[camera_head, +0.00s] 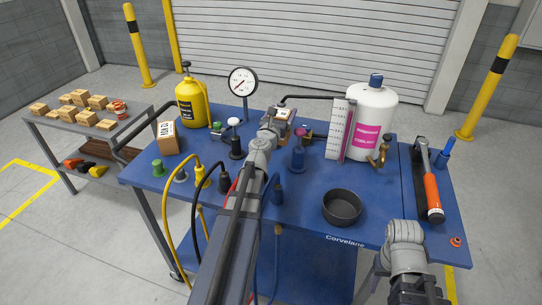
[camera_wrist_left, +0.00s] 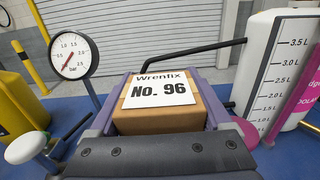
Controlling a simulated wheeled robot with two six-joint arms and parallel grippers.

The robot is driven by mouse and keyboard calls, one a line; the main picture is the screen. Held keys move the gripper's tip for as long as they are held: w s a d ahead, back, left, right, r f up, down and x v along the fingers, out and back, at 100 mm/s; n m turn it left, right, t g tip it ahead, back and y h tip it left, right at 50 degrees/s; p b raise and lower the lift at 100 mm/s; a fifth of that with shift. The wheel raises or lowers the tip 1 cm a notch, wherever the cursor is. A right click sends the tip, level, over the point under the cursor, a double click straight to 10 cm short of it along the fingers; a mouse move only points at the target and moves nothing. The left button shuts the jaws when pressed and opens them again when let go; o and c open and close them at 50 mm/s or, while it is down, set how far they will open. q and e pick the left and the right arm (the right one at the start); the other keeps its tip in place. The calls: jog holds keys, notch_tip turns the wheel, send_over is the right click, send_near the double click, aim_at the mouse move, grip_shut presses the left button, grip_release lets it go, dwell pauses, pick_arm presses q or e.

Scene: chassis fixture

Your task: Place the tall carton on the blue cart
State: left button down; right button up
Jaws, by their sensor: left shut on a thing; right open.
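A brown carton with a white label reading "Wrenfix No. 96" (camera_wrist_left: 160,110) sits between the purple fingers of my left gripper (camera_wrist_left: 163,95), which is shut on it. In the head view this carton (camera_head: 284,114) is partly hidden behind my left gripper (camera_head: 284,126), over the back middle of the blue cart (camera_head: 300,205). I cannot tell whether its base touches the cart top. Another upright carton (camera_head: 167,138) stands at the cart's left end. My right gripper (camera_head: 416,292) is open at the bottom right edge, in front of the cart; its fingertips are not clear.
A yellow bottle (camera_head: 192,103), a pressure gauge (camera_head: 242,82) and a white tank (camera_head: 371,118) stand at the cart's back. A black bowl (camera_head: 342,207) and an orange-handled tool (camera_head: 432,194) lie toward the right. A grey side table (camera_head: 95,135) holds several small boxes.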

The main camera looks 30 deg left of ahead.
pick_arm(q)
jog(key=shift+f, duration=0.1)
notch_tip(320, 180, down, 6)
jog(key=b, duration=0.6)
jog(key=shift+f, duration=0.2)
notch_tip(320, 180, down, 3)
jog(key=b, duration=0.4)
jog(key=shift+f, duration=0.2)
jog(key=shift+f, duration=0.2)
grip_release()
jog(key=shift+r, duration=0.15)
